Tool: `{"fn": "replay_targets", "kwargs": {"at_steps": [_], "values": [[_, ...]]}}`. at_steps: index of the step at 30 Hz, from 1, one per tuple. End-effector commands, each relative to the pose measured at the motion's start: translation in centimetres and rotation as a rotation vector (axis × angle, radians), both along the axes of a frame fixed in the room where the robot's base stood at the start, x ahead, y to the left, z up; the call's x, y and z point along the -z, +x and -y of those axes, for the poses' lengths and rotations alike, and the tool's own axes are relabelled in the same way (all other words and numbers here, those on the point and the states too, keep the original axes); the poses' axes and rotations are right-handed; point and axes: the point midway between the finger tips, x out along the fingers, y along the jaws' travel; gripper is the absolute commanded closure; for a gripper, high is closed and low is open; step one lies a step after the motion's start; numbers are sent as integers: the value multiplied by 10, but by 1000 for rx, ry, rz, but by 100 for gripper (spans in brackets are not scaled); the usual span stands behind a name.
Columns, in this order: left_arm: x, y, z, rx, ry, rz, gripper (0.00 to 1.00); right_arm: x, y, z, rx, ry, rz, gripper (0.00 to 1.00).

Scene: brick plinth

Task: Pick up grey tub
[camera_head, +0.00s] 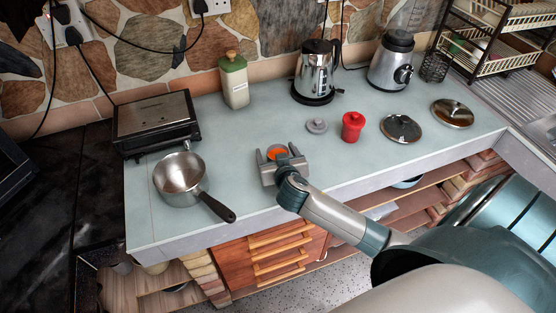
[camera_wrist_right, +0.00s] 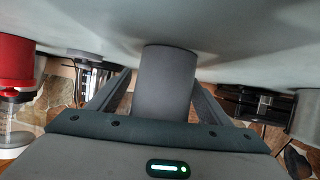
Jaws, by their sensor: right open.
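The grey tub (camera_wrist_right: 167,80) stands between the two fingers of my right gripper in the right wrist view, which looks upside down. Its grey side is plain, and a gap shows on at least part of each side. In the head view the tub (camera_head: 277,152) shows as a round top with orange inside, on the pale counter. My right gripper (camera_head: 277,150) is open around it, low over the counter. The gripper hides the tub's lower part. A loose grey lid (camera_head: 317,126) lies to the right. My left gripper is not in view.
A red canister (camera_head: 353,127) stands right of the lid, with two pan lids (camera_head: 401,128) (camera_head: 452,113) beyond. A saucepan (camera_head: 180,178) is on the left. A toaster (camera_head: 156,122), green jar (camera_head: 234,80), kettle (camera_head: 315,72) and blender (camera_head: 391,62) line the back.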

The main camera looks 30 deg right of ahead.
Motion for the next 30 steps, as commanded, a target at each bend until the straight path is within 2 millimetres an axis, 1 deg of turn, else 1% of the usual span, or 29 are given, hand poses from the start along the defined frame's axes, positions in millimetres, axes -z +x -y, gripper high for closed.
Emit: {"fn": "replay_targets", "kwargs": {"at_steps": [12,17,18,19,30], "values": [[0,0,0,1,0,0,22,0,0,0,0,0,1,28],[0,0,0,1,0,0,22,0,0,0,0,0,1,66],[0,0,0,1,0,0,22,0,0,0,0,0,1,76],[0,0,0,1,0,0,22,0,0,0,0,0,1,78],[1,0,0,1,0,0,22,-1,0,0,-1,0,2,78]]}}
